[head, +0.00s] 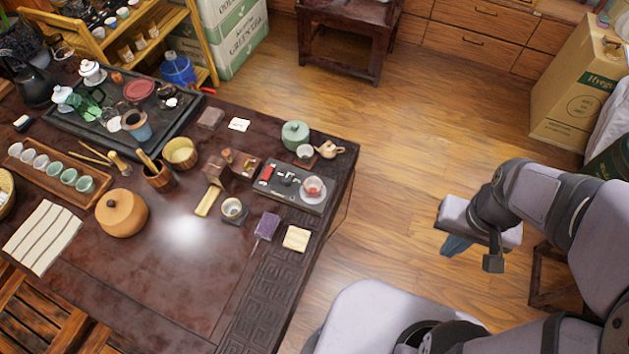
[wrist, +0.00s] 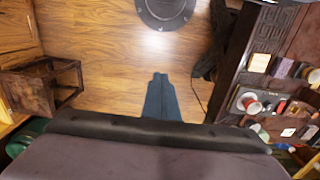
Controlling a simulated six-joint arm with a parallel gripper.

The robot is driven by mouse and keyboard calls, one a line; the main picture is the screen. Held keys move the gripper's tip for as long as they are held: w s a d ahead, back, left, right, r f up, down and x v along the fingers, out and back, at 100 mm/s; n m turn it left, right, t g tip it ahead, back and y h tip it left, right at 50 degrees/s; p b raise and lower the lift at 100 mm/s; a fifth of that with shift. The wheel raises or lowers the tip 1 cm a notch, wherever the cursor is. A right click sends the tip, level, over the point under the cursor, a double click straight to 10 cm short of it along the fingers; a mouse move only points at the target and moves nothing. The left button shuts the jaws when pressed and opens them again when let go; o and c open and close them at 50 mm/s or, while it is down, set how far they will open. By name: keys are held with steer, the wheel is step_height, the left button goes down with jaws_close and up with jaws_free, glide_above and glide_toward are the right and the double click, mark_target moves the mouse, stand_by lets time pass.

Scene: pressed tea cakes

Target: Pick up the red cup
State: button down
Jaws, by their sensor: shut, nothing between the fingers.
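The red cup (head: 313,187) is small, pale inside with red on it, and stands at the right end of a dark grey tray (head: 307,206) near the table's right edge. In the wrist view the cup (wrist: 249,102) shows at the right. My gripper (head: 450,252) is over the wooden floor, well to the right of the table and apart from the cup. In the wrist view its blue-grey fingers (wrist: 160,75) are together and empty.
The dark table (head: 262,320) holds a green lidded jar (head: 295,134), a small teapot (head: 329,149), a grey cup (head: 233,209), a purple cloth (head: 267,226) and a round wooden pot (head: 122,213). Open floor lies between the table and my gripper. A cardboard box (head: 577,90) stands at the right.

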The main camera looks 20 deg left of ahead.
stand_by(0.4)
steer(key=c, duration=1)
jaws_free()
